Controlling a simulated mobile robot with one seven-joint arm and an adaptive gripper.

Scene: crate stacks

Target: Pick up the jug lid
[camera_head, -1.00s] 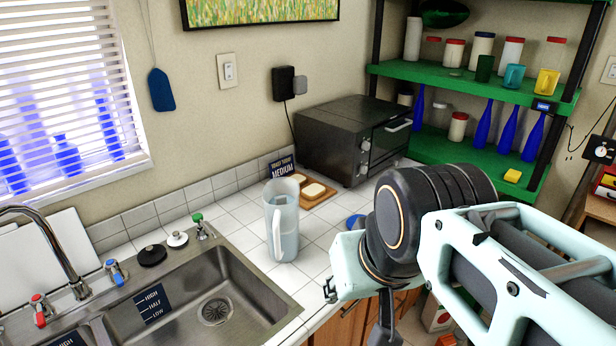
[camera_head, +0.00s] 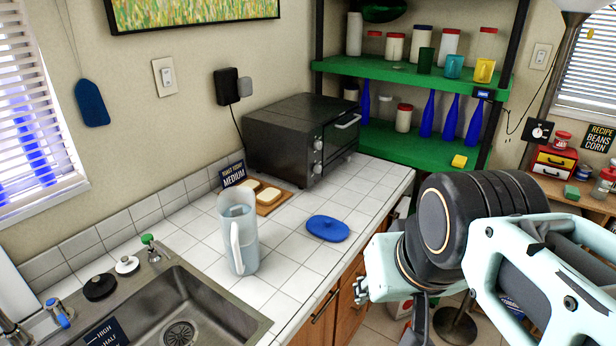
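The jug lid (camera_head: 327,228) is a flat blue oval with a small raised grip. It lies on the white tiled counter, right of the clear jug (camera_head: 239,240), and does not touch it. The jug stands upright and open-topped near the sink, its handle toward me. My arm fills the lower right, to the right of the lid. Its fingers are not clearly shown, so I cannot tell whether the gripper is open or shut.
A black toaster oven (camera_head: 290,140) stands behind the lid. Bread slices on a wooden board (camera_head: 275,203) lie behind the jug. The steel sink (camera_head: 215,310) is at the lower left. Green shelves (camera_head: 400,147) stand at the back. Bare counter tiles surround the lid.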

